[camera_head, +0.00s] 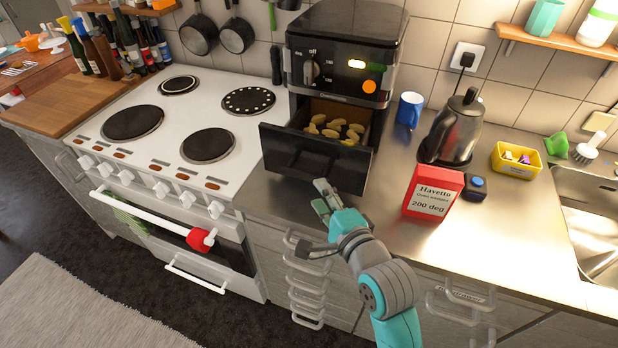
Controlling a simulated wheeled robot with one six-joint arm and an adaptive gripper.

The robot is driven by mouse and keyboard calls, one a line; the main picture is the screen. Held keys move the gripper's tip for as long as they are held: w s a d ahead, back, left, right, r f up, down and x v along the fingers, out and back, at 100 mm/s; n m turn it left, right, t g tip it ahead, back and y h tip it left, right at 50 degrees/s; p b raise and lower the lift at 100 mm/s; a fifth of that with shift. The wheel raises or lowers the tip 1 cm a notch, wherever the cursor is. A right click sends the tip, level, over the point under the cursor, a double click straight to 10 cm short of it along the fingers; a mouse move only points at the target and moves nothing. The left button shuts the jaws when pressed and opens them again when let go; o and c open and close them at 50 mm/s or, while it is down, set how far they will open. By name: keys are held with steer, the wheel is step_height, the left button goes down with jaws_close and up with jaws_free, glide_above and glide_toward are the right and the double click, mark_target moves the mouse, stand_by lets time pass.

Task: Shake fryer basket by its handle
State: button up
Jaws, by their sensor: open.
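The black air fryer (345,50) stands on the steel counter against the tiled wall. Its basket (300,158) is pulled out at the front, with several potato wedges (337,128) lying inside. The basket's handle is hard to make out against the dark front. My gripper (325,196) is open, just below and in front of the basket's front face. Its fingers point up towards the basket, and I cannot tell whether they touch it.
A red box (433,191), a small dark block with a blue top (474,187), a kettle (455,128), a blue mug (409,109) and a yellow tub (516,160) stand to the right. The white cooker (170,180) is on the left. Drawer handles (305,280) stick out below the counter.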

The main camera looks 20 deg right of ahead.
mark_target(310, 180)
steer(key=x, duration=0.8)
steer(key=shift+w, duration=0.1)
jaws_close()
